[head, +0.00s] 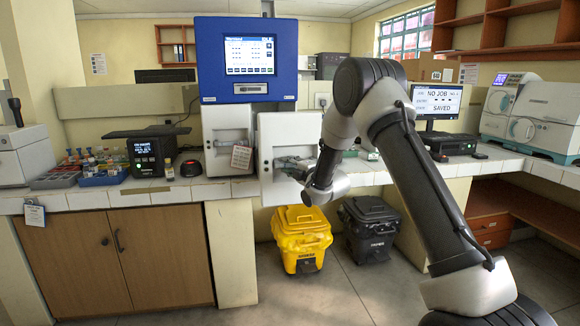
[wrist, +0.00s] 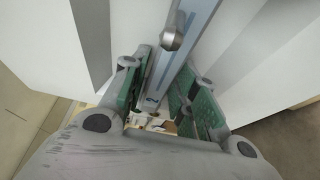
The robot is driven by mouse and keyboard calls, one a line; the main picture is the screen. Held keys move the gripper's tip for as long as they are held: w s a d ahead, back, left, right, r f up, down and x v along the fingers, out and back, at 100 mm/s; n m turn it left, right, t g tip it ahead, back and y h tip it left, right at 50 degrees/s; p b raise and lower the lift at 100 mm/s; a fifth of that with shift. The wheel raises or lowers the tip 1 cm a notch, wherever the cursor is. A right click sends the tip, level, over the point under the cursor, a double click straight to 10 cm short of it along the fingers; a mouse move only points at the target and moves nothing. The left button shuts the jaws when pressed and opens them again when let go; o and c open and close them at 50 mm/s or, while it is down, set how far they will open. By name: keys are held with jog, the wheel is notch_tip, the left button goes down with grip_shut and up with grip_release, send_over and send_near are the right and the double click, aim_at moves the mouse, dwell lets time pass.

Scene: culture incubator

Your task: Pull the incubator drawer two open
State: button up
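The incubator is a blue and white unit with a lit screen (head: 248,55) on the counter. Below it are two white fronts. The left front (head: 222,125) sits back at the unit with a tag on it. The right front (head: 282,128) stands further forward, past the counter edge. My gripper (head: 300,174) is at the lower part of this right front. In the wrist view my gripper's green-padded fingers (wrist: 166,85) lie on either side of a blue-grey bar (wrist: 187,22) with a silver knob (wrist: 171,41). Whether both pads press on the bar is unclear.
A yellow bin (head: 302,238) and a black bin (head: 370,228) stand on the floor below the right front. A tube rack (head: 104,175) and a small black device (head: 147,155) stand on the left counter. The floor in front is clear.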

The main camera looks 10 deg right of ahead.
jog(key=shift+o, duration=0.2)
jog(key=v, duration=1.2)
